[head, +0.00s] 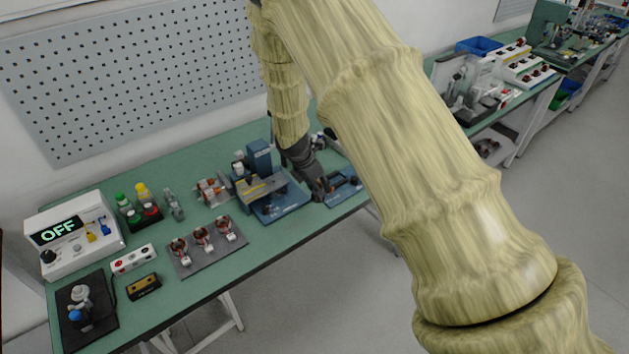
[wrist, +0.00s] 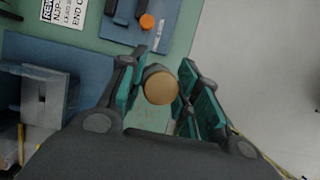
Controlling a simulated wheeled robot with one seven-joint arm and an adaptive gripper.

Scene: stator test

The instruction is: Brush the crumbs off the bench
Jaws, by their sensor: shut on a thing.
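My gripper (head: 320,190) is over the right end of the green bench (head: 200,157), close to its front edge. In the wrist view my gripper (wrist: 160,80) is shut on a dark thing with a round tan end (wrist: 161,88), which looks like a brush handle seen end on. Its far end is hidden behind the handle and fingers. The green bench top (wrist: 185,32) shows beyond and between the fingers. A few faint reddish specks between the fingers may be crumbs; they are too small to be sure.
A blue machine (head: 260,160) on a blue base stands just left of my gripper. A blue plate with an orange knob (wrist: 147,21) lies beyond the fingers. Parts on a grey mat (head: 210,258) and an OFF box (head: 75,240) stand further left. Floor lies past the right edge.

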